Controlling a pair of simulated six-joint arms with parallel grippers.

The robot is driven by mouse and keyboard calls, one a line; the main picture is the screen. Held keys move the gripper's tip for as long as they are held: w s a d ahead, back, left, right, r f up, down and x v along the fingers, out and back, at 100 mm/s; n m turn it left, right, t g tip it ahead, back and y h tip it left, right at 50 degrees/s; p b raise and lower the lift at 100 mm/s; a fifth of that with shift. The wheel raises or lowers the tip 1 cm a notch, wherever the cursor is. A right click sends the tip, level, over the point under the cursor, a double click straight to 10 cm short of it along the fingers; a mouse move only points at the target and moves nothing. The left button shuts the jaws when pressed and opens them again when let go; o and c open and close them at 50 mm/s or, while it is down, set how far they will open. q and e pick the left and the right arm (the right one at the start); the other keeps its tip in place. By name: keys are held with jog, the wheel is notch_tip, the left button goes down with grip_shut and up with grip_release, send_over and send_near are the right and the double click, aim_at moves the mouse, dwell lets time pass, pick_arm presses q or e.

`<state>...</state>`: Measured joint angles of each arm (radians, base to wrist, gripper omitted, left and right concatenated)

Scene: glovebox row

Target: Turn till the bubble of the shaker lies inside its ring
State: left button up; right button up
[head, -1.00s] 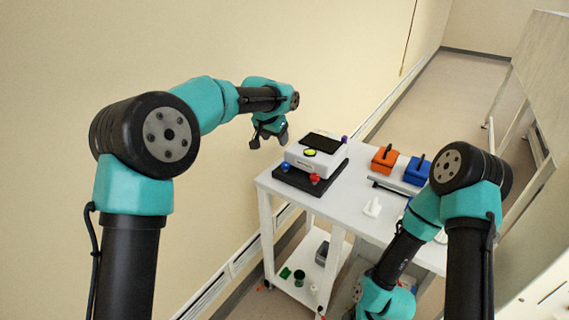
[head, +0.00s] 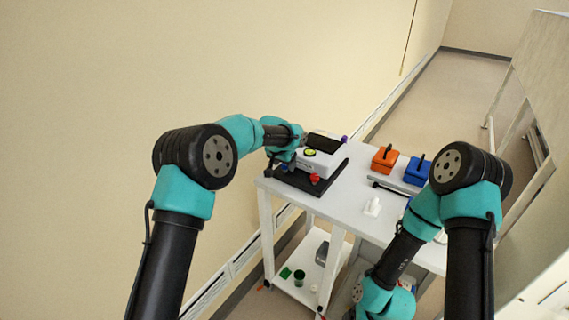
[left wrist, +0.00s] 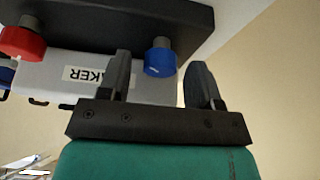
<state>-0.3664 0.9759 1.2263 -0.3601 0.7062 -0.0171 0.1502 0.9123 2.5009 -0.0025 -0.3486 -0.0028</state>
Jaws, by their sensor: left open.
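The white shaker (head: 320,162) sits on a dark base on the table. A round yellow-green bubble level (head: 310,152) is on its top; where the bubble lies in its ring is too small to tell. A blue knob (left wrist: 160,60) and a red knob (left wrist: 22,42) sit at its base; the red knob also shows in the head view (head: 314,178). My left gripper (left wrist: 158,68) is open, with its fingers on either side of the blue knob, not clamped on it. In the head view its arm largely covers that corner. My right gripper is out of view.
An orange box (head: 384,160) and a blue box (head: 417,171) stand right of the shaker. A lower shelf holds a green cup (head: 299,277). The wall is close behind the shaker.

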pick_arm(q)
jog(key=shift+f, duration=0.1)
jog(key=shift+c, duration=0.4)
jog(key=c, duration=0.9)
jog(key=shift+o, duration=0.2)
jog(key=shift+d+n, duration=0.1)
jog(key=shift+n, duration=0.3)
jog(key=shift+d+n+t+y, duration=0.1)
jog(key=shift+n+t+y, duration=0.3)
jog(key=shift+n, duration=0.95)
jog(key=shift+n+t+y, duration=0.1)
jog(key=shift+n+y, duration=0.6)
jog(key=shift+n, duration=0.65)
jog(key=o, duration=0.9)
jog(key=shift+o, duration=0.2)
